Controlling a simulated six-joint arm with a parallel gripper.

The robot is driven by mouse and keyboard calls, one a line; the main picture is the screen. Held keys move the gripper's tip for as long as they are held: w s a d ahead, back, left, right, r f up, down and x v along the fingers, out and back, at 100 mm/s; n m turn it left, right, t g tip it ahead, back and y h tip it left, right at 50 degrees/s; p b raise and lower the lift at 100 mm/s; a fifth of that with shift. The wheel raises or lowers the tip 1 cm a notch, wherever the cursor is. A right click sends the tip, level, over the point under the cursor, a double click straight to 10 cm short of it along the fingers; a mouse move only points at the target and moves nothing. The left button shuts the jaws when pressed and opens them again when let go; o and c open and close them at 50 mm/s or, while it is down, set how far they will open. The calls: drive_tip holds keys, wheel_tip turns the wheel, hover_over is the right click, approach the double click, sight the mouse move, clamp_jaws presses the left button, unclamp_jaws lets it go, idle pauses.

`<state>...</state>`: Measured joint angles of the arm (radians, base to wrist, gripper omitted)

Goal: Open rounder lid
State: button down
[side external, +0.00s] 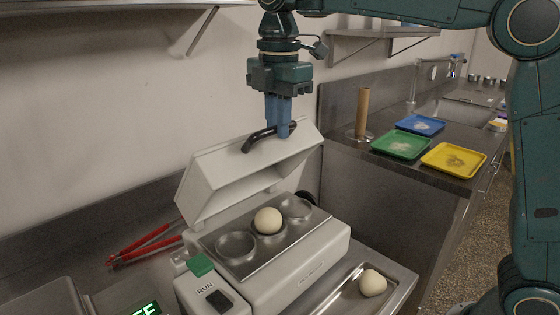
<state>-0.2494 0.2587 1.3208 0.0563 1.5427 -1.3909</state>
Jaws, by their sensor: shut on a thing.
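The rounder (300,262) is a pale grey machine on the steel counter. Its lid (235,180) is hinged at the back and stands raised and tilted open. My gripper (279,132) points down above the lid and is shut on the black lid handle (258,139) at the lid's upper edge. Part of the handle is hidden by the blue fingers. Under the lid is a steel plate with round cups (236,246); a dough ball (268,220) sits at the middle cup. A green button and a dark RUN switch (217,300) are at the rounder's left front.
A steel tray (335,300) with a dough ball (373,283) lies in front of the rounder. Red-handled tongs (145,245) lie to the left. Green (401,144), blue (420,125) and yellow (453,160) trays and a brown upright roll (362,112) stand on the right counter.

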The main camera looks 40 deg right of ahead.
drive_tip(key=shift+w+a+r+g, duration=0.15)
drive_tip(key=shift+w+g, duration=0.15)
drive_tip(key=shift+w, duration=0.4)
drive_tip(key=shift+w+d+r+g, duration=0.1)
drive_tip(key=shift+w+g, duration=0.2)
drive_tip(key=shift+w, duration=0.4)
drive_tip(key=shift+w+r, duration=0.3)
drive_tip(key=shift+w, duration=0.45)
drive_tip(key=shift+w+r, duration=0.25)
drive_tip(key=shift+w, duration=0.45)
drive_tip(key=c, duration=1.4)
unclamp_jaws()
drive_tip(key=shift+w+a, duration=0.1)
drive_tip(key=shift+r, duration=0.15)
drive_tip(key=shift+s, duration=0.3)
